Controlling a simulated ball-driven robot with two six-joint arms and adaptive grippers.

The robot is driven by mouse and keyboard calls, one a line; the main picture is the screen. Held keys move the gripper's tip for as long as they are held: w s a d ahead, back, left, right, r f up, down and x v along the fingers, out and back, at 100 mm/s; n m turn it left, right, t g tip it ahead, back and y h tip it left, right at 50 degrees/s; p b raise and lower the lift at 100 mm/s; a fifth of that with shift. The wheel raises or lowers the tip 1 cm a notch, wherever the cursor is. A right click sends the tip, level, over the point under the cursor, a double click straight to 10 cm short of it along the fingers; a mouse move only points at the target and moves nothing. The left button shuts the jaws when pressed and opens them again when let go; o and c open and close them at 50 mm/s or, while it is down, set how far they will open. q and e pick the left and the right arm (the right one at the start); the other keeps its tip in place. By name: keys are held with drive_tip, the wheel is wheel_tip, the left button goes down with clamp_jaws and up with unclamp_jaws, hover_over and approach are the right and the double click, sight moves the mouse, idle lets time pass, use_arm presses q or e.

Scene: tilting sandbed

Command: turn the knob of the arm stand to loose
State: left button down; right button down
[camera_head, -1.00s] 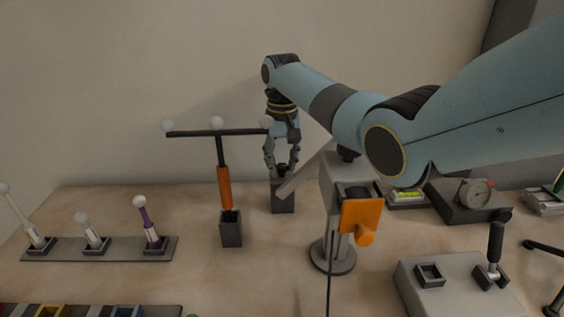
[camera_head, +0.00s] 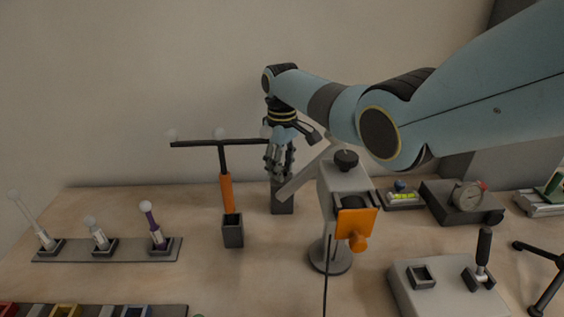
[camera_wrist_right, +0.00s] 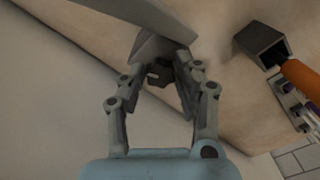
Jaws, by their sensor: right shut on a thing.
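The arm stand (camera_head: 329,225) is a grey post on a round base, with a grey bar sloping down to the left. A black knob (camera_head: 346,159) sits on its top, clear of my fingers. My right gripper (camera_head: 280,165) points down left of the post, above a dark grey block (camera_head: 282,204). The gripper is shut on a small dark piece (camera_wrist_right: 160,74) at the block's top, partly hidden by the fingers. In the right wrist view the bar (camera_wrist_right: 135,14) passes close beside the fingertips (camera_wrist_right: 160,66). My left gripper is out of view.
An orange plate (camera_head: 356,222) hangs on the post's front. A black T-shaped rack with an orange grip (camera_head: 227,194) stands at the left in a dark socket (camera_head: 232,232). A dial gauge (camera_head: 467,195) and a grey box with a lever (camera_head: 440,290) are at the right.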

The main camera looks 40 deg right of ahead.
drive_tip(key=shift+w+n, duration=0.1)
drive_tip(key=shift+n, duration=0.5)
drive_tip(key=c, duration=0.9)
unclamp_jaws()
drive_tip(key=shift+c, duration=0.2)
drive_tip(key=shift+r, duration=0.1)
wheel_tip(320, 180, up, 12)
